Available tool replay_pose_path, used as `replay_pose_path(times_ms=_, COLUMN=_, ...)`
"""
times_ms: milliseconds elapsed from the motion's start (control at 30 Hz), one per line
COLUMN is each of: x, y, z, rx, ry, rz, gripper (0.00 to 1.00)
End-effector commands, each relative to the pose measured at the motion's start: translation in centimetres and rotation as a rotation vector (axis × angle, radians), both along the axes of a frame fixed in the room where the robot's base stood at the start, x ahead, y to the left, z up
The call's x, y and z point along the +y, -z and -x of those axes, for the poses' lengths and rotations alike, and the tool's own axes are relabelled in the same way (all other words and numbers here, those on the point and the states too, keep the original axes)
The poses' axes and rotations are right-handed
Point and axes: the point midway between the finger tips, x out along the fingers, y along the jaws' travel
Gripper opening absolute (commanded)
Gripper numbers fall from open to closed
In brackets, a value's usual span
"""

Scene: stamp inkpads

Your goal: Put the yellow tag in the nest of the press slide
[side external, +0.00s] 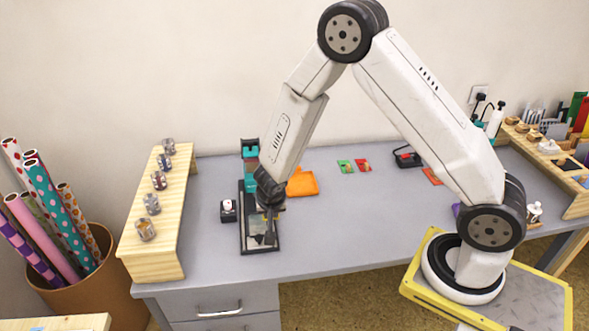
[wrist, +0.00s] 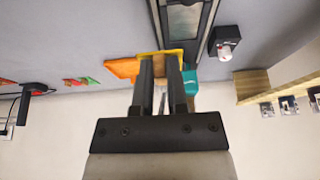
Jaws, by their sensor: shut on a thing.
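My gripper (side external: 269,209) is shut on the yellow tag, low over the dark press slide (side external: 246,247). In the wrist view, my gripper (wrist: 160,68) has the yellow tag (wrist: 148,55) across its fingertips, with the tag's yellow edge showing beyond them. The slide, with its dark frame and grey inner plate, also shows there (wrist: 184,18), just beyond the tag. The teal press (side external: 250,149) stands at the slide's far end, partly behind my arm. I cannot tell whether the tag touches the slide, and the nest is not clearly visible.
A small black box with a white button (side external: 228,210) stands just left of the slide. A wooden shelf (side external: 150,240) with several stamps stands at the left. The table's front middle is clear.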

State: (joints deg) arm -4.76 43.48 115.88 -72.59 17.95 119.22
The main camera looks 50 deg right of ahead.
Motion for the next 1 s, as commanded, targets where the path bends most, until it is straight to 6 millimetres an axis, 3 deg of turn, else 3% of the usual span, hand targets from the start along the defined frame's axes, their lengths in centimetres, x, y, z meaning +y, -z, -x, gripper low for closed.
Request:
replay_pose_path(times_ms=500, x=-0.2, y=5.0, z=-4.4, rx=0.000, ry=0.001, rz=0.000, gripper=0.00)
replay_pose_path(times_ms=1000, x=-0.2, y=6.1, z=-5.3, rx=0.001, ry=0.000, rz=0.000, gripper=0.00)
